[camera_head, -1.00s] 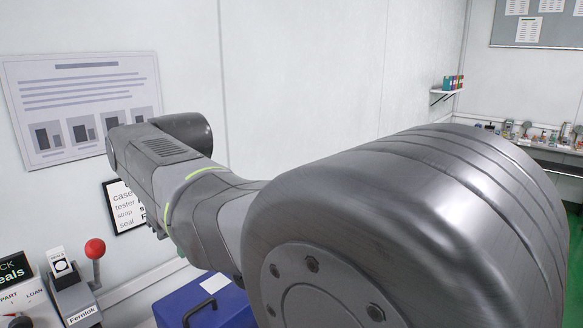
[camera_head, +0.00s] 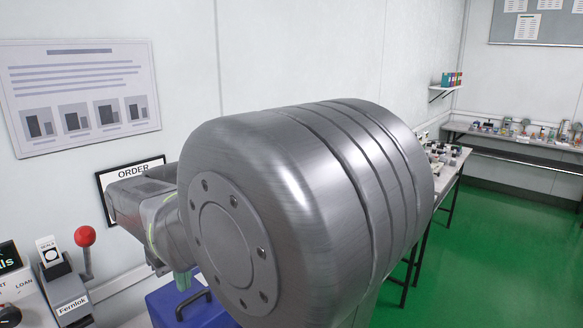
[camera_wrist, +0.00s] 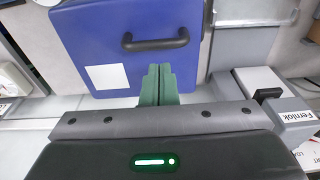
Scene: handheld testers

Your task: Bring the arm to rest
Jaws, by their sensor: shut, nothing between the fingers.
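My gripper (camera_wrist: 158,74) shows in the wrist view with its two green fingers together, shut and empty. Beyond its tips is a blue case (camera_wrist: 118,62) with a dark handle and a white label; I cannot tell the gap between them. In the head view my grey arm fills the middle, with its large rounded joint closest to the camera. A green part of my gripper (camera_head: 183,280) shows low beside the blue case (camera_head: 160,306), and the arm hides the rest.
A Fernlok device (camera_head: 68,295) with a red-knobbed lever stands at lower left; it also shows at right in the wrist view (camera_wrist: 290,112). A framed order sign (camera_head: 135,171) hangs behind the arm. A bench (camera_head: 455,172) stands right. Green floor (camera_head: 490,235) is open there.

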